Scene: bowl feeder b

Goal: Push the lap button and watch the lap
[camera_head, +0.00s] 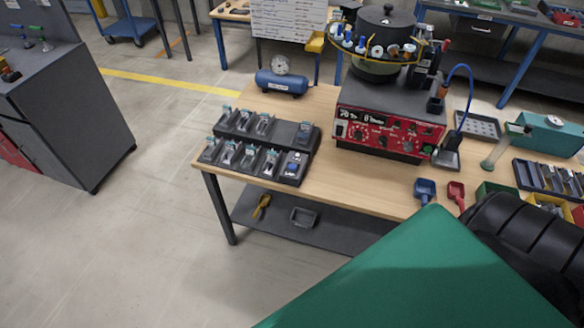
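The bowl feeder stands on the wooden table, with a dark round bowl (384,30) on top and a ring of small coloured parts (375,45) around it. Its red control panel (384,133) faces the front and carries a small lit display (357,114), knobs and several small buttons. The labels are too small to read, so I cannot tell which one is the lap button. Neither of my grippers shows in the camera_head view.
A black tray (268,134) with several small fixtures lies at the table's left. Behind it is a blue tank (282,83) with a gauge. Blue and red scoops (425,188) lie at the front right. A large green surface and a black ribbed part block the lower right.

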